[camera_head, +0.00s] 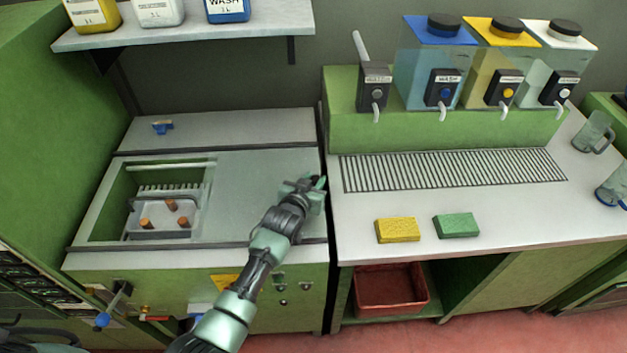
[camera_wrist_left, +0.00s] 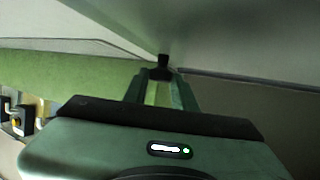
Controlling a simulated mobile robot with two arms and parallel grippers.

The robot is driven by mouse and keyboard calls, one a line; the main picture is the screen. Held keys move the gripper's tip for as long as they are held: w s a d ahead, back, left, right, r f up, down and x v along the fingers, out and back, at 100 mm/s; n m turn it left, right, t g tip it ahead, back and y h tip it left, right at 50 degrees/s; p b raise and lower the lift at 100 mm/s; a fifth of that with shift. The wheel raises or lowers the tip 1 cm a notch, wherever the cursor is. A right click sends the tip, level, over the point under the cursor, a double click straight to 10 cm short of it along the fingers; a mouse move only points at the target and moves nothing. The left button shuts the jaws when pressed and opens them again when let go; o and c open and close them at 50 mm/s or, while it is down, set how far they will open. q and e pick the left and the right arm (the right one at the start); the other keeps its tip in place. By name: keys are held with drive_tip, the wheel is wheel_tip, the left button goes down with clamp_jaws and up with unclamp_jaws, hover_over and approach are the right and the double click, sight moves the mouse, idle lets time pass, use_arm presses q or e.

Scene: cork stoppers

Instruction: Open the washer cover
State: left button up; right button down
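The washer (camera_head: 200,262) is a green cabinet with a metal top at the left in the head view. Its top has an opening at the left, where a basket (camera_head: 165,213) with several brown corks (camera_head: 171,205) shows. A flat grey panel, apparently the cover (camera_head: 250,175), lies right of the opening. My left gripper (camera_head: 318,184) is low at the right edge of this top. In the left wrist view a small dark piece (camera_wrist_left: 163,62) shows at its fingertips; whether they grip it is unclear. My right gripper is not in view.
The counter to the right carries a drain grate (camera_head: 450,172), a yellow sponge (camera_head: 397,230) and a green sponge (camera_head: 456,225). Tanks with taps (camera_head: 430,75) stand behind. A shelf with bottles (camera_head: 180,30) overhangs the washer's back. A blue clip-like item (camera_head: 162,127) lies behind the opening.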

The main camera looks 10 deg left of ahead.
use_arm(q)
drive_tip(key=o, duration=0.4)
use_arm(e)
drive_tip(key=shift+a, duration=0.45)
use_arm(q)
drive_tip(key=shift+b+v, duration=0.35)
drive_tip(key=shift+v, duration=3.6)
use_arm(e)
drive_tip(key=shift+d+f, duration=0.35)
use_arm(q)
drive_tip(key=shift+f, duration=0.1)
